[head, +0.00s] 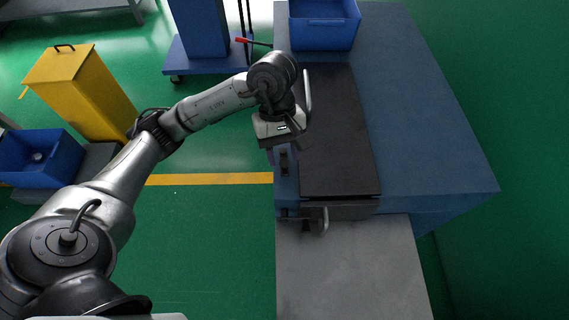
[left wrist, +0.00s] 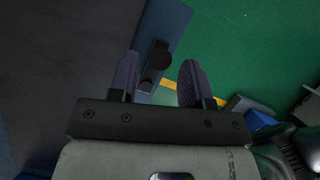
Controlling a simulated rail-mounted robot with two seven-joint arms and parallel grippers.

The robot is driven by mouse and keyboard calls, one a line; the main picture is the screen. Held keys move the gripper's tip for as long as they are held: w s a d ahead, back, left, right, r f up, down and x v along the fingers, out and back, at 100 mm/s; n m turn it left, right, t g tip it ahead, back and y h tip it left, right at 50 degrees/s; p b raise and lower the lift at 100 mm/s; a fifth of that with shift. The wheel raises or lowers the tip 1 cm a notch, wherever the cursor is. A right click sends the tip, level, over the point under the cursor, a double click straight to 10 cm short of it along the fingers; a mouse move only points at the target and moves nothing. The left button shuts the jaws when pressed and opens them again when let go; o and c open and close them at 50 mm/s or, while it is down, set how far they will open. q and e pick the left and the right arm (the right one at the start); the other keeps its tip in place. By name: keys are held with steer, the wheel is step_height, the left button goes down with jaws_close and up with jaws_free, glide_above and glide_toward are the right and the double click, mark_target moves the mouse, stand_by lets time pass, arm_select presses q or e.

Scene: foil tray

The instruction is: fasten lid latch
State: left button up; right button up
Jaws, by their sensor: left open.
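A long dark case with a flat lid (head: 338,135) lies on the blue workbench, and the lid looks down flat. A small dark latch (head: 285,165) shows on the case's left side. The left wrist view shows the latch (left wrist: 157,58) as a dark plate with a rounded knob on a blue-grey face. My left gripper (head: 281,152) is beside that left side, pointing down, close to the latch. In the left wrist view my left gripper (left wrist: 158,82) is open, with the latch showing between and beyond its fingers. Contact cannot be told. My right gripper is out of view.
The blue workbench (head: 430,150) is bare right of the case. A blue bin (head: 324,28) stands at its far end. A curved metal handle (head: 324,220) sits at the case's near end, above a grey surface (head: 350,275). A yellow cabinet (head: 80,95) stands left.

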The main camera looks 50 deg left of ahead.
mark_target(285, 165)
arm_select(q)
steer(key=shift+x, duration=1.6)
